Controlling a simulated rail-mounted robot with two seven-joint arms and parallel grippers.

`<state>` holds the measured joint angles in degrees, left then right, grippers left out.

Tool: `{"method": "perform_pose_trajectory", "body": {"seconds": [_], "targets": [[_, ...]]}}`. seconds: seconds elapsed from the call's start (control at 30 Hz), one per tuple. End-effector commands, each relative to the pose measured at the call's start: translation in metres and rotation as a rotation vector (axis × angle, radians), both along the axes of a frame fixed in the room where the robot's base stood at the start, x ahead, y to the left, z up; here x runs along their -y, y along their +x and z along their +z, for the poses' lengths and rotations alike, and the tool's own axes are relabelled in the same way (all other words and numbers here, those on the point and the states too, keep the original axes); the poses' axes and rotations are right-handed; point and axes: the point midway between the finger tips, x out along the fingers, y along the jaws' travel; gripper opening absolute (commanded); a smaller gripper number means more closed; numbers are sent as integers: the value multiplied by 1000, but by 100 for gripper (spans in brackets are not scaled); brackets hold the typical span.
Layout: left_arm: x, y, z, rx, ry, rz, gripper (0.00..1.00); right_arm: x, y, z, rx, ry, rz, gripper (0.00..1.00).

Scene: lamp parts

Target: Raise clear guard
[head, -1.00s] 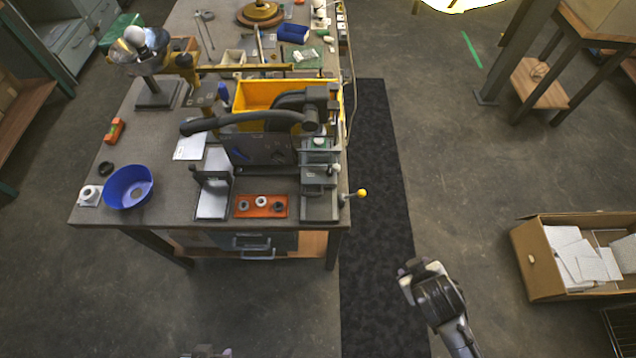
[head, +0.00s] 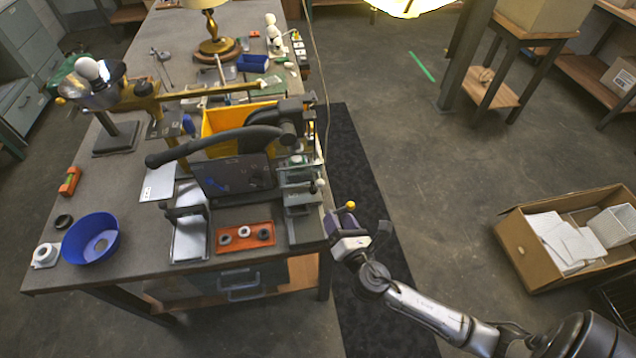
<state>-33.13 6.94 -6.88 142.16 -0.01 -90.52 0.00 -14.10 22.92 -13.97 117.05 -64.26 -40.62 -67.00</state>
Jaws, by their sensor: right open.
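A bench machine stands near the table's right front corner, with a long curved black handle (head: 215,147) and a dark panel (head: 232,176) below it. I cannot tell for sure which part is the clear guard; the panel looks dark and see-through in places. A lever with a yellow ball knob (head: 350,205) sticks out at the machine's right side. My right gripper (head: 362,228) is open, just beyond the table's right edge, close below the yellow knob. Whether it touches the knob is unclear. My left gripper is not in view.
An orange tray with several dark and light rings (head: 246,250) lies in front of the machine. A blue bowl (head: 75,250) stands at the left front. A yellow bin (head: 215,122) is behind the machine. An open cardboard box (head: 530,262) sits on the floor at right.

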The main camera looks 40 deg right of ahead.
Motion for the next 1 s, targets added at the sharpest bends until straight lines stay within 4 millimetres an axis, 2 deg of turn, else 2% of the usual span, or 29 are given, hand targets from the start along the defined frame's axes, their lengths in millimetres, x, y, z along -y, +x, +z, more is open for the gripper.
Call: {"method": "perform_pose_trajectory", "body": {"seconds": [0.4, 0.6, 0.8, 1.0], "targets": [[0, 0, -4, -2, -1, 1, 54, 23, 70, 0, 2, 0, -2, 53], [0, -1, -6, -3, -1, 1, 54, 33, 99, 1, 1, 2, -3, 53], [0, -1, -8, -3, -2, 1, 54, 39, 117, 0, 0, 2, -2, 53], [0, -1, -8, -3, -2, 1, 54, 41, 123, 0, -2, 3, -2, 53]]}}
